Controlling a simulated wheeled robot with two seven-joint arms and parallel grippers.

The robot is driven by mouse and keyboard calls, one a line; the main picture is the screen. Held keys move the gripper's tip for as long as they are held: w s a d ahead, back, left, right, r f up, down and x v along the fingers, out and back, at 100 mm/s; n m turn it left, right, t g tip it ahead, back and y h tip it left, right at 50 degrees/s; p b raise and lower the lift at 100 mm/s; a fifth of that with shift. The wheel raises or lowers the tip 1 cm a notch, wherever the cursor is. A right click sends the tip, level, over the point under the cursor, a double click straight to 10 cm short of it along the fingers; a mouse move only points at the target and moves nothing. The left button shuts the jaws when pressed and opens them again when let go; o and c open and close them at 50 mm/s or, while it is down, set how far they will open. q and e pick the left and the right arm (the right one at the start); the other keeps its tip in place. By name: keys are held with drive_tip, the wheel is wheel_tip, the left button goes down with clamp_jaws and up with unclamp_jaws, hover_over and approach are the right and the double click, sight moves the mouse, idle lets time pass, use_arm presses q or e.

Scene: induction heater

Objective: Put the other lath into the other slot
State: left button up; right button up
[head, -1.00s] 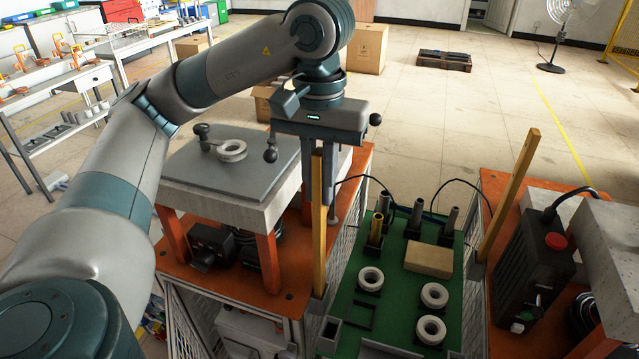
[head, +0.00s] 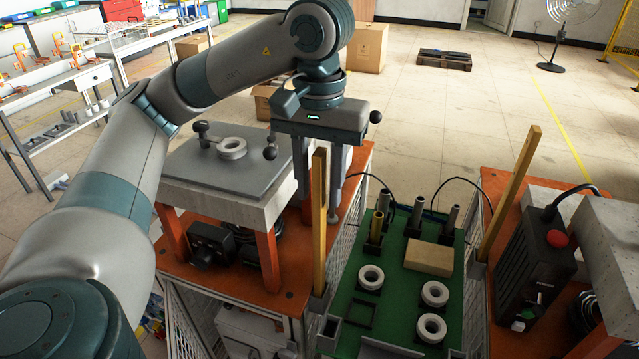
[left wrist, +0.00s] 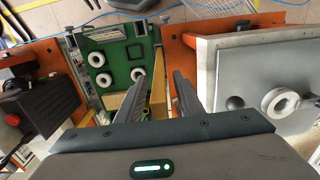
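One wooden lath (head: 319,225) stands upright in a slot (head: 319,300) at the front right corner of the left orange heater stand. My left gripper (head: 320,190) is above this stand with its fingers apart, one on each side of the lath's upper part. In the left wrist view the lath (left wrist: 158,85) shows between the spread fingers (left wrist: 160,88). The second lath (head: 507,195) stands, leaning a little right, in a slot (head: 477,272) on the right stand's near-left edge. My right gripper is not in view.
A green board (head: 395,318) between the stands carries several white rings, metal tubes and a tan block (head: 428,259). A grey plate (head: 230,178) with a ring and a knobbed handle lies on the left heater. A control box with a red button (head: 557,239) stands at right.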

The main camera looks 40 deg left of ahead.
sight(320, 151)
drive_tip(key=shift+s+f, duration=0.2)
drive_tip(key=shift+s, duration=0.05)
use_arm(q)
drive_tip(key=shift+r, duration=0.1)
